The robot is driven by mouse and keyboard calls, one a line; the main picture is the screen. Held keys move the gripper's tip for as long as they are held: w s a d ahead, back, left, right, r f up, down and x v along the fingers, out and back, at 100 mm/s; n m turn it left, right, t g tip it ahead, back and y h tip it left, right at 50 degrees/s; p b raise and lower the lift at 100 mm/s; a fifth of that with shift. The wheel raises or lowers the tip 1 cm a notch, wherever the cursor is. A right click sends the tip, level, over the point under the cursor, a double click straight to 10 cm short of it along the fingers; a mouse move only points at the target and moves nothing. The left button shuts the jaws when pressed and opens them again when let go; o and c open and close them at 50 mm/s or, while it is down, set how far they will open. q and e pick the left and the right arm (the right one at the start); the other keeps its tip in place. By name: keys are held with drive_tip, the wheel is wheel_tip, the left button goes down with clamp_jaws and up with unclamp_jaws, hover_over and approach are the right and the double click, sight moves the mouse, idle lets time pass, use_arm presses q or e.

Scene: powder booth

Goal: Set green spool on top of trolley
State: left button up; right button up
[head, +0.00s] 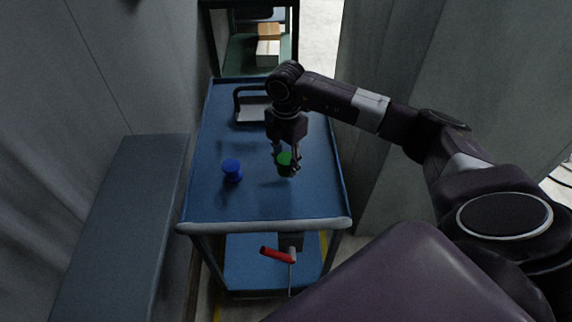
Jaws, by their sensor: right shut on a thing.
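The trolley (240,200) is blue with two decks and a pale front handle bar. My right gripper (287,164) reaches down over its top deck and is shut on the green spool (284,159). The spool is partly hidden by the fingers. It is at or just above the deck surface; I cannot tell whether it touches. My left gripper does not show.
A blue spool (232,170) stands on the top deck to the left of my gripper. A dark-handled item (252,108) lies at the deck's far end. A red-handled tool (277,255) is at the lower deck. Grey walls flank the trolley, and a shelf with boxes (268,50) stands behind.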

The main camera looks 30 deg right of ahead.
drive_tip(key=shift+f, duration=0.9)
drive_tip(key=shift+f, duration=0.2)
drive_tip(key=o, duration=1.3)
